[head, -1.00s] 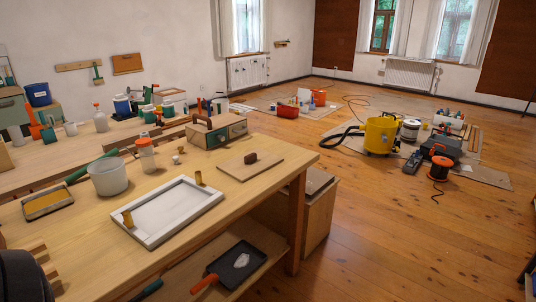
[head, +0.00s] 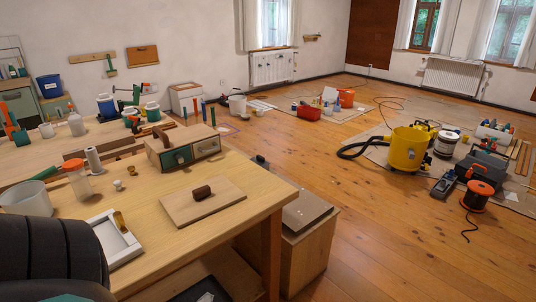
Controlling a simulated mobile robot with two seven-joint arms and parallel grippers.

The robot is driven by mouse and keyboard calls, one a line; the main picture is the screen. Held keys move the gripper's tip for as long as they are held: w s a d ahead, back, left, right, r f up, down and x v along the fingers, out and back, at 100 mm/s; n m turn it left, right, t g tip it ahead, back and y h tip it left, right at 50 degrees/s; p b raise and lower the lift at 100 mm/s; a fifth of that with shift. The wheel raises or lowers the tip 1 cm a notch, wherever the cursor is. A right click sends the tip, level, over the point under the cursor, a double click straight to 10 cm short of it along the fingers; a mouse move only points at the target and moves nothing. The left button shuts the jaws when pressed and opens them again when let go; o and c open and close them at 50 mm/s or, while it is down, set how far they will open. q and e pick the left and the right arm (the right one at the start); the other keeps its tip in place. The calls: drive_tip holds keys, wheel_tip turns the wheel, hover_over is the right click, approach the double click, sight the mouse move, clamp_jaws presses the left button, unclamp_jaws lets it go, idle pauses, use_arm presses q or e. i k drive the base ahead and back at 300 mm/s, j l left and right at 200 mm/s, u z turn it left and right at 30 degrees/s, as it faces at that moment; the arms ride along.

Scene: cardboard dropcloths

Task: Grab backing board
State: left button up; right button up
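A flat pale wooden board with a dark brown knob (head: 203,198), which looks like the backing board, lies on the near wooden workbench, close to its right edge. To its left is a white frame (head: 128,246) with a brass-coloured clip standing on it; a dark rounded arm part of mine covers much of the frame at lower left. Neither gripper's fingers show. Nothing touches the board.
A wooden toolbox (head: 190,147) stands behind the board on the bench (head: 235,222). A clear jar with an orange lid (head: 78,180) and a grey-white tub (head: 26,200) stand at left.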

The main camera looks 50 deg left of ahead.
sight(184, 207)
drive_tip(key=i, duration=1.4)
drive_tip(key=i+u, duration=0.15)
drive_tip(key=u, duration=0.2)
drive_tip(key=i+u, duration=0.15)
drive_tip(key=u, duration=0.25)
drive_tip(key=i+l+u, duration=0.1)
drive_tip(key=u, duration=1.75)
